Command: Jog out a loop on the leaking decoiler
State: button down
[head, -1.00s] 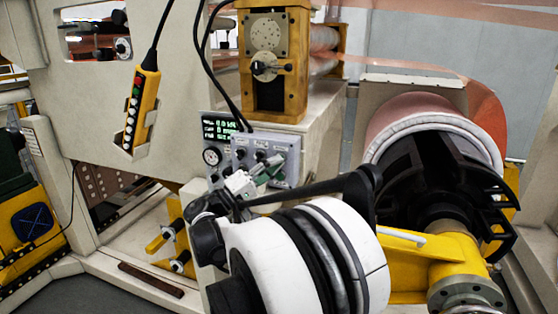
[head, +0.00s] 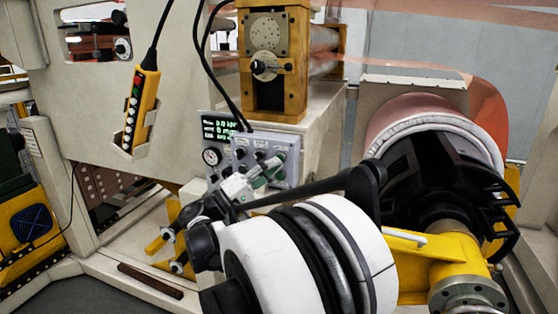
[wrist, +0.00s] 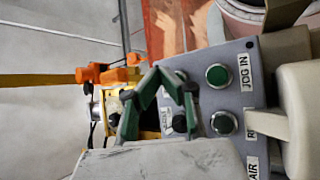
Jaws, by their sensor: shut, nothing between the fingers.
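The grey control panel (head: 285,142) carries several knobs, with a lit display (head: 222,127) and a round gauge (head: 211,156) beside it. My gripper (head: 275,170) is in front of the panel's lower right part and hides some controls. In the wrist view the green fingers (wrist: 164,78) are shut and empty, over the panel face (wrist: 245,100). Contact with the panel cannot be told. The decoiler (head: 430,165) holds a copper coil (head: 400,112).
A yellow pendant (head: 140,108) hangs at the upper left. Copper strip (head: 432,62) runs from the coil towards the yellow roller stand (head: 295,70). My arm fills the lower middle. Yellow valve handles (head: 163,240) stand low on the left.

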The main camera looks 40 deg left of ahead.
jog(key=s, duration=0.2)
jog(key=s+d+b, duration=0.1)
jog(key=s, duration=0.1)
jog(key=shift+s+d, duration=0.15)
jog(key=shift+s, duration=0.2)
dwell(0.4)
